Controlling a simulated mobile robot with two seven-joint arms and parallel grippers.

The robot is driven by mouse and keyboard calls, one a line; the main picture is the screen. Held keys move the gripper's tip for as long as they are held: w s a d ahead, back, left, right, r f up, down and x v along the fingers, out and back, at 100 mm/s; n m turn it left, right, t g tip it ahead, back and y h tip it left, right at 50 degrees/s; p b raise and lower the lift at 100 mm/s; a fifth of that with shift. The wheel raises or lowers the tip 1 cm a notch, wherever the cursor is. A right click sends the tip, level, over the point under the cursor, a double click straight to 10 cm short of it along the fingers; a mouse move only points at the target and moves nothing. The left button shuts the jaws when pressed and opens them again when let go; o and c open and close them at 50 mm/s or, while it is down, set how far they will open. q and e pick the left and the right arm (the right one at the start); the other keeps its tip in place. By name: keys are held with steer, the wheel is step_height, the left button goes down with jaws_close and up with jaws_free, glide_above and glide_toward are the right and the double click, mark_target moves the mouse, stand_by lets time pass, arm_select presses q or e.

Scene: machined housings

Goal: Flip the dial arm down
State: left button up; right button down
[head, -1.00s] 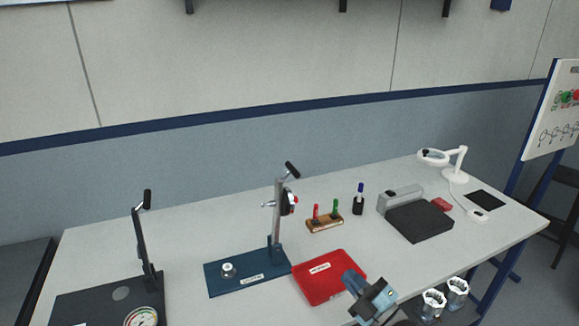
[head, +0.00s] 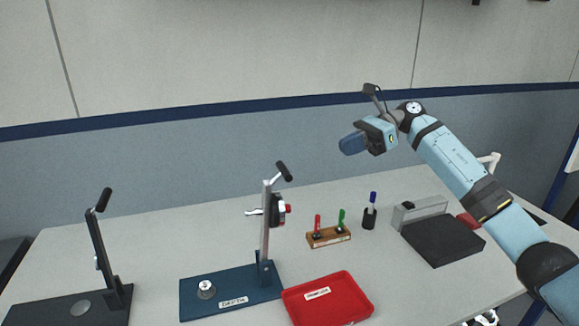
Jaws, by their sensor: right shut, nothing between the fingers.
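The dial arm (head: 265,225) stands upright on a blue base plate (head: 230,292) with a label on its front. A small metal housing (head: 206,289) sits on the left part of the plate. My right gripper (head: 345,145) is raised in the air, above and to the right of the dial arm, shut and empty, with its blue fingers pointing left. It appears clear of the dial arm. My left gripper is out of view.
A second lever fixture (head: 98,250) with a dark base stands at left. A red tray (head: 328,297) lies right of the blue plate. A wooden rack (head: 328,237) with red and green plugs, a pen holder (head: 369,215) and a black block (head: 442,239) stand farther right.

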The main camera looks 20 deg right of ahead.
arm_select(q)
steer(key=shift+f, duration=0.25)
arm_select(e)
steer(key=shift+w+d+r+n+h, duration=0.4)
steer(key=shift+w+d+r, duration=0.05)
steer(key=shift+d+r, duration=0.3)
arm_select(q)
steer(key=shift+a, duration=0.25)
arm_select(e)
steer(key=shift+a+f, duration=0.1)
steer(key=shift+a, duration=0.1)
arm_select(q)
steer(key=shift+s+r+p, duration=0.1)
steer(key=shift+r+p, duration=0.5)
steer(key=shift+p, duration=0.4)
arm_select(e)
steer(key=r+x, duration=0.1)
steer(key=x, duration=1.2)
steer(key=shift+s+a, duration=0.15)
steer(key=shift+a, duration=0.3)
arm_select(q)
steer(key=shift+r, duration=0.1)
arm_select(e)
steer(key=shift+f, duration=0.1)
